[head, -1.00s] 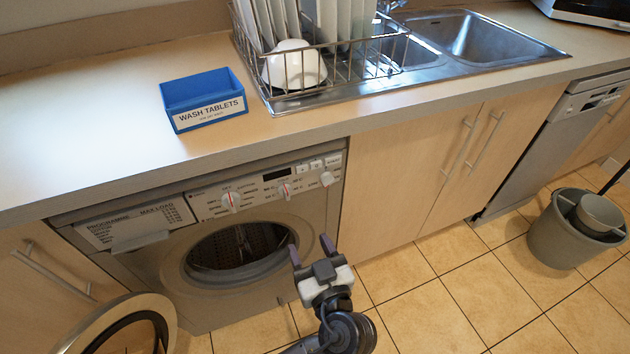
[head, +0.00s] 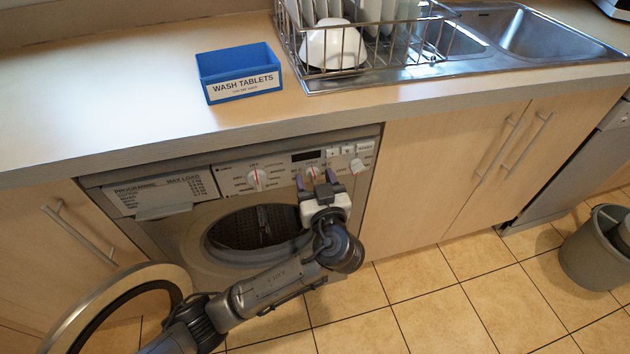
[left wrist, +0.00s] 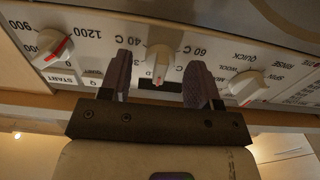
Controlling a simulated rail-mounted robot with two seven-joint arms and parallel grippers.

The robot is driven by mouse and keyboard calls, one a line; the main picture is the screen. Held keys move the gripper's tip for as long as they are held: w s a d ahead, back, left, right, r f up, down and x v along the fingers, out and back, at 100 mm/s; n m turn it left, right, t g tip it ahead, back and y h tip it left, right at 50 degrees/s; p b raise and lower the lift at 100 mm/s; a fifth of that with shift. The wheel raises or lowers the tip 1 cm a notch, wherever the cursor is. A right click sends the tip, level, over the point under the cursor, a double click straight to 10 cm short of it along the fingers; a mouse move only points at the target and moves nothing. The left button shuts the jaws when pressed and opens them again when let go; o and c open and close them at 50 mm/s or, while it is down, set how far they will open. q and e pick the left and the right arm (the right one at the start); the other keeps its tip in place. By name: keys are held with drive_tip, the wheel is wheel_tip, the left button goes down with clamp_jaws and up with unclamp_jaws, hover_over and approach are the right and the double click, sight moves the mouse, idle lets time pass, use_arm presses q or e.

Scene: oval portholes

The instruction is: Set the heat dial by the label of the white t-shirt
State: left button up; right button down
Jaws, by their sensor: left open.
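The heat dial (left wrist: 160,60) is a white knob with a red mark, on the washing machine panel among printed temperatures such as 60 C and 40 C. It also shows in the head view (head: 313,171), partly covered by my gripper. My left gripper (head: 316,181) is open, with its fingers on either side of this dial; in the left wrist view (left wrist: 161,75) the dial shows between them. I cannot tell whether they touch it. The red mark points down in that upside-down wrist view. No white t-shirt or its label is in view. My right gripper is not in view.
A programme dial (head: 257,180) and a spin dial (head: 357,166) flank the heat dial. The washer's round door (head: 98,312) stands open at lower left. The worktop overhangs the panel. A blue wash tablets box (head: 238,74) and a dish rack stand above.

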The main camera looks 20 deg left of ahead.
use_arm(q)
drive_tip(key=shift+w+a, duration=0.1)
drive_tip(key=shift+w, duration=0.05)
drive_tip(key=shift+c, duration=0.2)
drive_tip(key=c, duration=0.9)
drive_tip(key=shift+r+m+p, duration=0.15)
drive_tip(key=shift+m+p, duration=0.25)
drive_tip(key=shift+p, duration=0.3)
drive_tip(key=m+p, duration=0.7)
drive_tip(key=p, duration=0.1)
drive_tip(key=shift+m, duration=0.3)
drive_tip(key=shift+m+p, duration=1.7)
drive_tip(key=shift+p, duration=0.05)
drive_tip(key=shift+f, duration=0.2)
